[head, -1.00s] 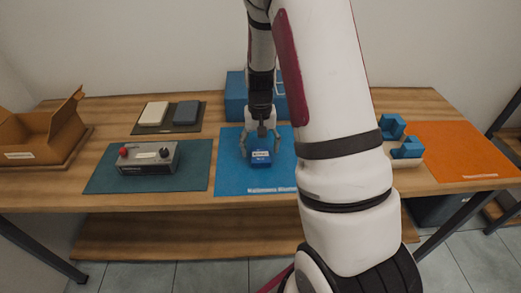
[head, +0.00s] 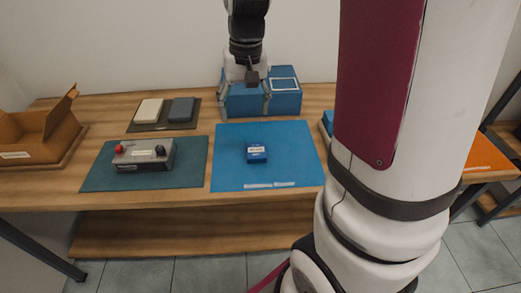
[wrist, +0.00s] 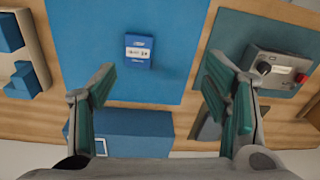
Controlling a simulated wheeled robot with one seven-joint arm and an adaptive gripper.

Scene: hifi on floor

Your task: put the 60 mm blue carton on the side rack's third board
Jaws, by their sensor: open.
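A small blue carton (head: 257,153) with a white label sits on the blue mat (head: 290,170). It also shows in the wrist view (wrist: 138,52), beyond and between my fingers. My gripper (head: 247,104) is open and empty, above and behind the carton, in front of a larger blue box. The wrist view shows both fingers (wrist: 160,88) spread wide with nothing between the pads. At the right edge, a dark-framed rack with wooden boards (head: 507,137) shows only in part. My arm and the picture edge hide the rest, so I cannot tell its boards apart.
The larger blue box (head: 285,97) stands at the table's back. A control box (head: 143,154) with a red knob is on a green mat to the left. An open cardboard box (head: 35,135) is at far left. An orange mat (head: 487,156) is partly hidden by my arm.

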